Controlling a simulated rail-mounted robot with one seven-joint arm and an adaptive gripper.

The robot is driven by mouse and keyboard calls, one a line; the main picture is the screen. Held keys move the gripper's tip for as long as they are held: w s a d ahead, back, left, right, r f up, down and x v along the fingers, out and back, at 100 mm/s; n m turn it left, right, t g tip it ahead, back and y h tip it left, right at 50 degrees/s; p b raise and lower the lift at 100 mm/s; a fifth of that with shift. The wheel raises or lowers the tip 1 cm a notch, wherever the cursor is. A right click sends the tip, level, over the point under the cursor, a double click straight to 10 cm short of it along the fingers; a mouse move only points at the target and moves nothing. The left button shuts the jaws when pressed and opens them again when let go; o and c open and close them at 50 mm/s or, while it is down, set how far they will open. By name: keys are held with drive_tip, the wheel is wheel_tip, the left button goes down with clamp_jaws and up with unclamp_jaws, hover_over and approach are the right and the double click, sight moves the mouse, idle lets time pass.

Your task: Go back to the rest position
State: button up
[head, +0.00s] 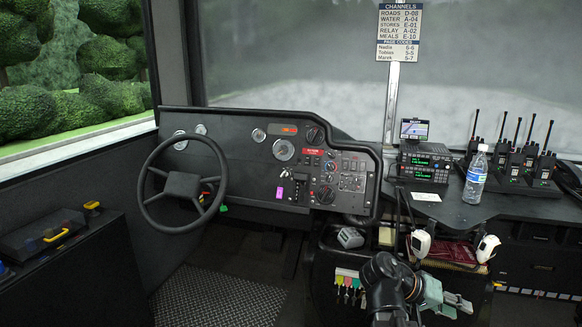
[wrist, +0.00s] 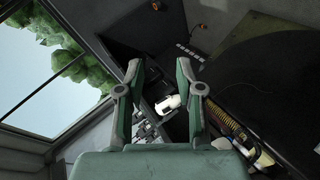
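My gripper (head: 458,304) is low in front of the console at the bottom right of the head view, below the two white handsets. In the wrist view my gripper (wrist: 160,76) has its two fingers spread wide apart, with nothing held between them. A white handset (wrist: 168,103) shows beyond and between the fingers, apart from them. In the head view the white handsets (head: 420,243) hang at the console front, one on the left and one on the right (head: 487,248).
A steering wheel (head: 183,184) and dashboard (head: 290,165) stand to the left. A radio (head: 425,165), a water bottle (head: 475,176) and several walkie-talkies (head: 515,160) stand on the right shelf. Several keys (head: 348,290) hang left of my arm. The floor mat (head: 215,298) is clear.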

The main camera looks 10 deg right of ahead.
drive_tip(key=s+a+f+n+y+p, duration=0.1)
drive_tip(key=a+f+n+y+p, duration=0.2)
drive_tip(key=a+f+p, duration=0.6)
drive_tip(key=s+a+f+n+y+p, duration=0.1)
drive_tip(key=a+f+n+y+p, duration=0.3)
drive_tip(key=f, duration=0.9)
drive_tip(key=s+a+f+g+y+p, duration=0.2)
drive_tip(key=s+a+f+p, duration=0.2)
drive_tip(key=s+a, duration=0.4)
drive_tip(key=s+a+f+g+y+p, duration=0.2)
drive_tip(key=s+a+f+p, duration=0.3)
drive_tip(key=s, duration=0.8)
drive_tip(key=a+y+p, duration=0.1)
drive_tip(key=a+p, duration=0.1)
drive_tip(key=a, duration=0.1)
drive_tip(key=shift+s+a, duration=0.15)
drive_tip(key=shift+s, duration=0.05)
